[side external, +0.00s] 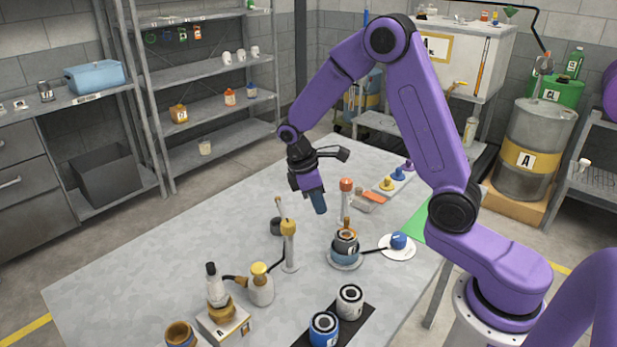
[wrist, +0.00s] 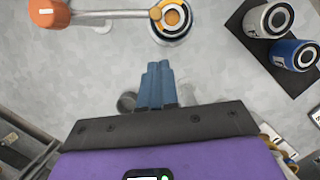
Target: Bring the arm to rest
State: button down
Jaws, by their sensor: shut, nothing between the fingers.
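My gripper (side external: 319,204) hangs from my purple arm above the middle of the grey table (side external: 130,255), with its blue fingers pointing down. The fingers are shut with nothing between them. In the wrist view the closed blue fingers (wrist: 159,70) stand over bare table, apart from the things around them. Near the gripper in the side view are an orange-topped post (side external: 346,200) and a yellow-topped post (side external: 289,240). A stacked reel on a round base (side external: 345,247) stands to the lower right of the gripper; it also shows in the wrist view (wrist: 172,18).
A white and a blue can (side external: 324,328) stand on a black mat at the front. A blue knob (side external: 398,241) sits on a white disc at right. The table's left part is clear.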

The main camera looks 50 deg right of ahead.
jog(key=v, duration=0.8)
jog(key=s+a+r+n+t+y, duration=0.1)
jog(key=s+a, duration=0.2)
jog(key=s, duration=0.3)
jog(key=s+a+r+n+t, duration=0.1)
jog(key=s+a, duration=0.2)
jog(key=s, duration=0.2)
jog(key=s+f+n+y, duration=0.1)
jog(key=s+y, duration=0.1)
jog(key=s, duration=1.4)
jog(key=shift+s+d, duration=0.25)
jog(key=shift+d, duration=0.15)
